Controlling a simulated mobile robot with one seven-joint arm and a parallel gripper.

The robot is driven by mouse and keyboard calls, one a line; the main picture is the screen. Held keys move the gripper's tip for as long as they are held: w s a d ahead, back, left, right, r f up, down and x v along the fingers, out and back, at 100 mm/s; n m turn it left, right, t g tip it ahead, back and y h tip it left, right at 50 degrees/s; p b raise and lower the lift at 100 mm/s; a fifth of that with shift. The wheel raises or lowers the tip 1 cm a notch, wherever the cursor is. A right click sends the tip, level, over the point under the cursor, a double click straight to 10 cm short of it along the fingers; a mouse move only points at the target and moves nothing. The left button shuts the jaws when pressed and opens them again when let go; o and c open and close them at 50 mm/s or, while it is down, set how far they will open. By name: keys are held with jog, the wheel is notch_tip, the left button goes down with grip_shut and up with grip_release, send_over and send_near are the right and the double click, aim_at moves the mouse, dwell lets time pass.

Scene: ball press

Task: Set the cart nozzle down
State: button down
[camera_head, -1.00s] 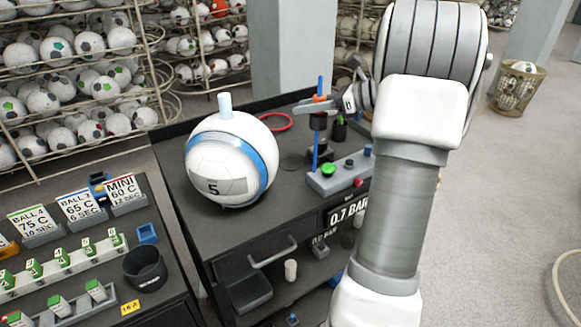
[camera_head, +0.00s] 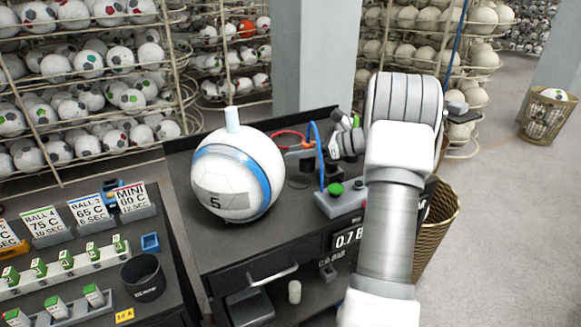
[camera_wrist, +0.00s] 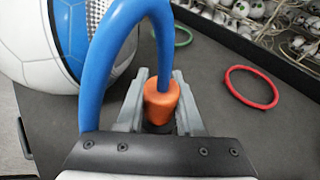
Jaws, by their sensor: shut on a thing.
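The cart nozzle is an orange grip (camera_wrist: 160,100) with a dark lower part and a thick blue hose (camera_wrist: 105,50) arching out of its top. My gripper (camera_wrist: 160,108) is shut on the orange grip, one grey finger on each side. In the head view my gripper (camera_head: 300,150) is over the dark cart top (camera_head: 262,222), right of the white-and-blue ball (camera_head: 238,180). The nozzle's lower end is partly hidden, so I cannot tell whether it touches the surface.
A grey box with a green button (camera_head: 338,203) stands in front of the gripper. A red ring (camera_wrist: 252,88) and a green ring (camera_wrist: 180,36) lie on the cart top. Bare dark surface shows around the nozzle. A wicker basket (camera_head: 436,235) stands right of the cart.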

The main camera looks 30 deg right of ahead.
jog(key=shift+w+a+f, duration=0.25)
jog(key=shift+w+f, duration=0.15)
jog(key=shift+w, duration=0.2)
jog(key=shift+w+a+f, duration=0.2)
jog(key=shift+w+f, duration=0.2)
jog(key=shift+w, duration=0.2)
jog(key=shift+f, duration=1.95)
jog(key=shift+f, duration=0.15)
jog(key=c, duration=0.5)
grip_release()
jog(key=shift+c, duration=0.2)
